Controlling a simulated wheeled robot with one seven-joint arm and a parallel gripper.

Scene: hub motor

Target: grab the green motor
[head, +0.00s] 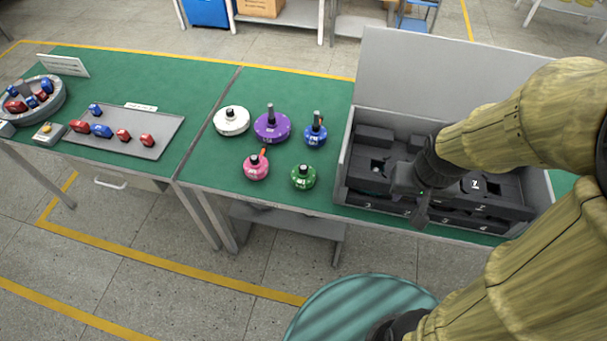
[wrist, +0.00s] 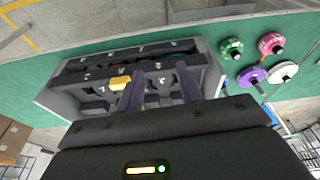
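The green motor (head: 303,177) stands on the green table top, at the front of a group of motors and just left of the grey case. It also shows in the wrist view (wrist: 230,47), to the right of the case. My gripper (head: 422,205) is over the front part of the case, to the right of the green motor and well apart from it. In the wrist view my gripper (wrist: 158,73) has its two fingers spread, with nothing seen between them.
Pink (head: 256,167), blue (head: 315,134), purple (head: 271,127) and white (head: 231,121) motors stand close around the green one. The open grey case (head: 344,165) has a raised lid (head: 440,80) behind. A tray (head: 160,145) with small red and blue parts lies left.

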